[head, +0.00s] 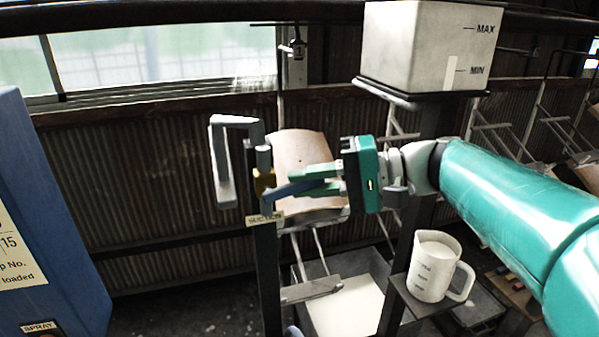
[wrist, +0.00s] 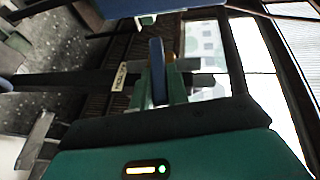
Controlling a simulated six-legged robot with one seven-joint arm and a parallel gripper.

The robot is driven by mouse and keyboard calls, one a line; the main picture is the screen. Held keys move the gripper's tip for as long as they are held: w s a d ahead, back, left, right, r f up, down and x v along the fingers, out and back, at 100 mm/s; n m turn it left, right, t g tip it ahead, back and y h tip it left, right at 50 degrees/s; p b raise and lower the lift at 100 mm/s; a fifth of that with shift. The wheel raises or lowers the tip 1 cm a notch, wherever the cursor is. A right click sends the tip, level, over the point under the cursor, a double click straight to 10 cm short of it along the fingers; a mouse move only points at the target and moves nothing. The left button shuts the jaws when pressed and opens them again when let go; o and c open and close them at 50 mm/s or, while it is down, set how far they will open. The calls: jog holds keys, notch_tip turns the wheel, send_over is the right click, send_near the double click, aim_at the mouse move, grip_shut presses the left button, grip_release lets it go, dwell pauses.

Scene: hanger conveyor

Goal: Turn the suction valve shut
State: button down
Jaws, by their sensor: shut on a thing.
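The suction valve has a brass body (head: 263,183) on a dark upright post, with a "SUCTION" label (head: 264,218) below it. Its blue lever (head: 284,190) points out to the right of the body, toward my arm. My gripper (head: 302,182) comes in from the right with its green fingers shut on the lever. In the wrist view the blue lever (wrist: 157,70) stands between the two fingers, with the label (wrist: 118,76) to its left. The fingers hide part of the lever.
A grey pipe (head: 222,165) bends down left of the valve. A blue cabinet (head: 45,220) stands at the left. A white tank (head: 430,45) is above my wrist, and a white jug (head: 436,266) stands on a small shelf below my arm. Hanger racks hang behind.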

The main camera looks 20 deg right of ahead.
jog(key=shift+f+m+t+y, duration=0.4)
jog(key=shift+f+y, duration=0.25)
jog(key=shift+y, duration=0.35)
jog(key=c, duration=1.4)
grip_release()
jog(key=shift+o, duration=0.2)
jog(key=shift+d, duration=0.1)
jog(key=v, duration=1.3)
jog(key=shift+d+f, duration=0.15)
jog(key=shift+d, duration=0.2)
jog(key=shift+s, duration=0.15)
